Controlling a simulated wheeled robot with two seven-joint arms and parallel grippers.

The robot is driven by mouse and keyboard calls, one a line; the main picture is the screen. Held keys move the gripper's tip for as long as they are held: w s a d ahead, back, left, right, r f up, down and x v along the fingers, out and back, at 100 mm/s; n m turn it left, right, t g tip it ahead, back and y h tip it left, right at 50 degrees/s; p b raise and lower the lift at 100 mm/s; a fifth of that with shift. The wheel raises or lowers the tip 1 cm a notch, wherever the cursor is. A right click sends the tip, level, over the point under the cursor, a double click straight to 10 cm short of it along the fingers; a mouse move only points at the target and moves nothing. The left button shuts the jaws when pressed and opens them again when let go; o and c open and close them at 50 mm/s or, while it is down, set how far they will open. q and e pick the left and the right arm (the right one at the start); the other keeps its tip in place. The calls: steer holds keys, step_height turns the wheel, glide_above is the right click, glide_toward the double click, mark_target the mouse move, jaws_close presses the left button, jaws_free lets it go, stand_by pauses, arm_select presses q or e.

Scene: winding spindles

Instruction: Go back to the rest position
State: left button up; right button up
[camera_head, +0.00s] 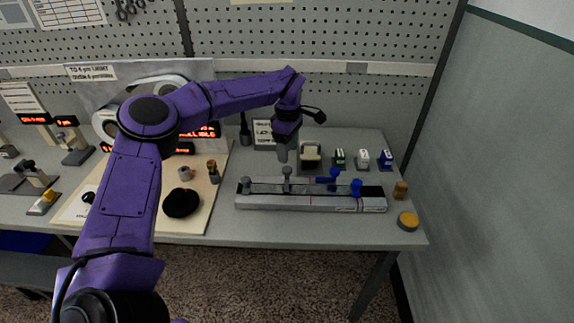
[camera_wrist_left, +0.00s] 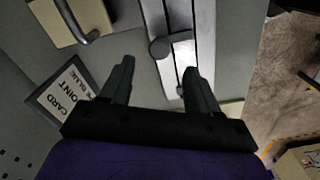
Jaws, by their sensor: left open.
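My left gripper (camera_head: 283,154) hangs over the back of the bench, fingers pointing down, behind the grey rail (camera_head: 310,204). In the left wrist view its two dark fingers (camera_wrist_left: 159,66) stand apart with nothing between them. The rail with its grey post (camera_wrist_left: 160,47) shows ahead of the fingertips. My left arm reaches across the head view from the lower left. My right gripper is in neither view.
The rail carries grey posts and blue pieces (camera_head: 356,187). A beige-topped block (camera_head: 309,155) and a printed card (camera_head: 263,134) stand close to my gripper. Small green, white and blue units (camera_head: 385,159) stand at right. A black round object (camera_head: 181,203) lies on the cream board.

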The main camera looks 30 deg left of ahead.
arm_select(q)
step_height(320, 180, up, 3)
steer(key=shift+r, duration=0.15)
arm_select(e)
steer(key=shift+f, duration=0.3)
arm_select(q)
steer(key=shift+r, duration=0.1)
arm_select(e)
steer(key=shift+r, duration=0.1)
